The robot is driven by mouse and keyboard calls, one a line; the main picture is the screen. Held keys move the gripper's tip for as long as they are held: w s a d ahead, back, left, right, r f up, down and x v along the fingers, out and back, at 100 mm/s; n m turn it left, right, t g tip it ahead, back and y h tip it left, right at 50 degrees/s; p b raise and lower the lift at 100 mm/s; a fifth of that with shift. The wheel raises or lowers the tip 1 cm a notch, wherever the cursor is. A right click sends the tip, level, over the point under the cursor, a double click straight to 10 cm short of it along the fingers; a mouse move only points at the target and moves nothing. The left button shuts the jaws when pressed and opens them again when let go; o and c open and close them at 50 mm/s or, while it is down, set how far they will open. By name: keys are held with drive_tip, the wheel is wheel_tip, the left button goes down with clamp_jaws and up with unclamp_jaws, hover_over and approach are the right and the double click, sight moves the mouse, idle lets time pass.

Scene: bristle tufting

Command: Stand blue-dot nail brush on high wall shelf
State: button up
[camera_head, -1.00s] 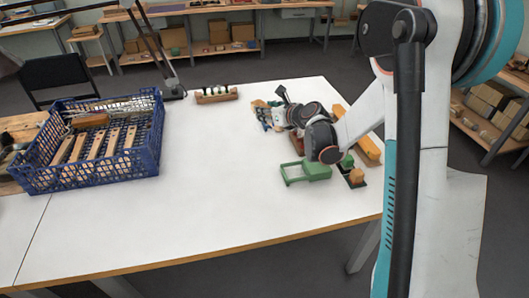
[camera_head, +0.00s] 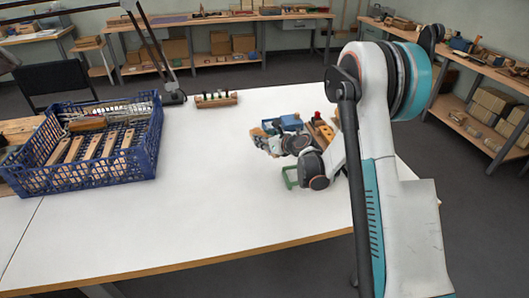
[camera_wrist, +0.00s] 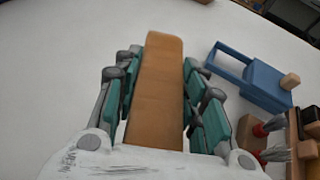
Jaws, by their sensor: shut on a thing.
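My gripper (camera_head: 264,139) is over the right part of the white table in the head view. In the wrist view my gripper (camera_wrist: 157,95) is shut on a long plain brown wooden piece (camera_wrist: 157,85), with the teal finger pads on both its sides. This looks like the back of a brush. No blue dot or bristles show on it from here. The piece is small and partly hidden by the fingers in the head view. I cannot make out a high wall shelf in either view.
A blue holder (camera_wrist: 266,84) and a wooden rack (camera_wrist: 294,148) with red-tipped things are right of my gripper. A green frame (camera_head: 289,179) is partly behind my arm. A blue crate (camera_head: 85,178) of brushes and a small rack (camera_head: 216,100) are farther left. The table's middle is clear.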

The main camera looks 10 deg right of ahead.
drive_tip(key=shift+f+b, duration=0.85)
drive_tip(key=shift+f, duration=1.5)
drive_tip(key=shift+r, duration=0.1)
drive_tip(key=o, duration=1.2)
